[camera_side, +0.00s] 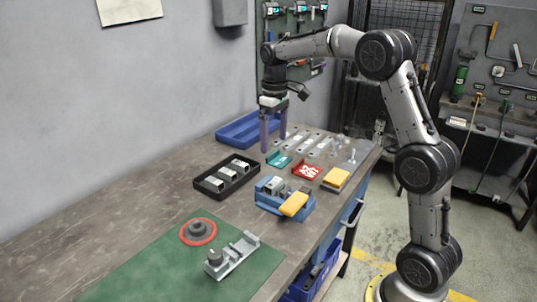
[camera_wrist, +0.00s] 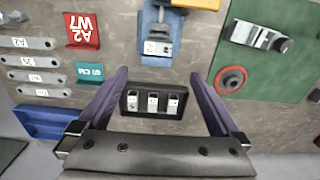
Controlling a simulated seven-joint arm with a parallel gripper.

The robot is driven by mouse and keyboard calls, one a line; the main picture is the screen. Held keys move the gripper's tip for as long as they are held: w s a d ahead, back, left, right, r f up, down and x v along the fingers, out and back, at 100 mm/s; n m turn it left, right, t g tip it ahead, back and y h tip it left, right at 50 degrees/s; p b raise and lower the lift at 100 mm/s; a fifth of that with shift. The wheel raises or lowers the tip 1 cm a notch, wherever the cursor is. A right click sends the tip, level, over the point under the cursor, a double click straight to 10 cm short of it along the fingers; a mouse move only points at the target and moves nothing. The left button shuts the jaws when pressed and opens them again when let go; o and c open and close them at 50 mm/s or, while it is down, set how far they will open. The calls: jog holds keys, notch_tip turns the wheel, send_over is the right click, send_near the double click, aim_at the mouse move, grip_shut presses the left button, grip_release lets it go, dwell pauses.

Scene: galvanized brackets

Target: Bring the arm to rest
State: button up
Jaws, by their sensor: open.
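My gripper (camera_side: 274,131) is open and empty, its two purple fingers pointing down above the back part of the workbench (camera_side: 140,205). In the wrist view my gripper (camera_wrist: 160,85) shows its fingers spread wide to either side, with nothing between the tips. Below it in that view is a black tray (camera_wrist: 127,92) with three grey bracket pieces in it. The same black tray (camera_side: 203,196) lies on the bench in the side view, nearer the camera than the gripper.
A blue bin (camera_side: 222,133) lies behind the gripper near the wall. A teal tray (camera_side: 278,159), a red tray (camera_side: 305,169), labelled metal strips (camera_side: 300,142) and a blue fixture (camera_side: 270,202) with a yellow part surround it. A green mat (camera_side: 170,270) carries a red ring (camera_side: 185,236) and a clamp (camera_side: 235,256).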

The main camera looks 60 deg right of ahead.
jog(key=s+a+r+n+t, duration=0.1)
jog(key=s+a+r+t, duration=0.3)
jog(key=s+a+r, duration=0.8)
jog(key=s+a+f, duration=0.1)
jog(key=s+f, duration=0.4)
jog(key=s, duration=0.2)
jog(key=s+a+f+m+t, duration=0.1)
jog(key=s+f, duration=0.4)
jog(key=s, duration=0.3)
jog(key=shift+s+a+f+t, duration=0.2)
jog(key=shift+a+f+t, duration=0.1)
